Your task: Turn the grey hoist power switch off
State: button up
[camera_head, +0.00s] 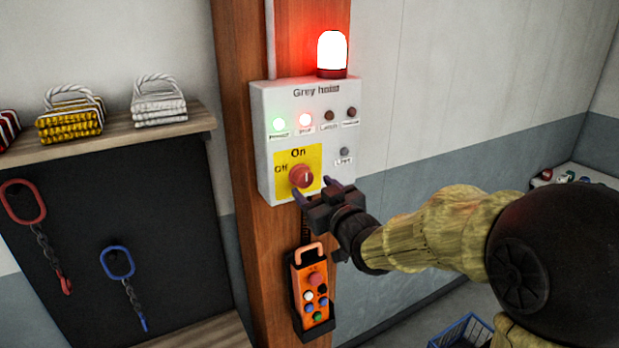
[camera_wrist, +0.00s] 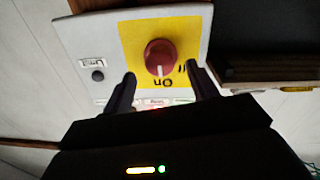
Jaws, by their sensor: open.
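The grey hoist power switch is a red round knob (camera_head: 301,176) on a yellow plate (camera_head: 283,160) marked On at the top and Off at the left. The plate is on the pale "Grey hoist" box (camera_head: 265,125). In the wrist view, which is upside down, the knob (camera_wrist: 161,57) has its white mark toward On. My gripper (camera_head: 313,189) is open just in front of and slightly below the knob. In the wrist view my fingers (camera_wrist: 161,72) stand on either side of the knob; I cannot tell whether they touch it.
A red beacon (camera_head: 332,52) glows on the box; a green lamp (camera_head: 279,124) and a red lamp (camera_head: 305,121) are lit. An orange pendant (camera_head: 313,290) hangs below on the wooden post (camera_head: 245,60). A shelf (camera_head: 105,130) with slings is at left.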

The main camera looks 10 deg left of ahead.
aim_at(306, 181)
jog(key=shift+p+x, duration=0.5)
jog(key=shift+x, duration=1.05)
jog(key=c, duration=1)
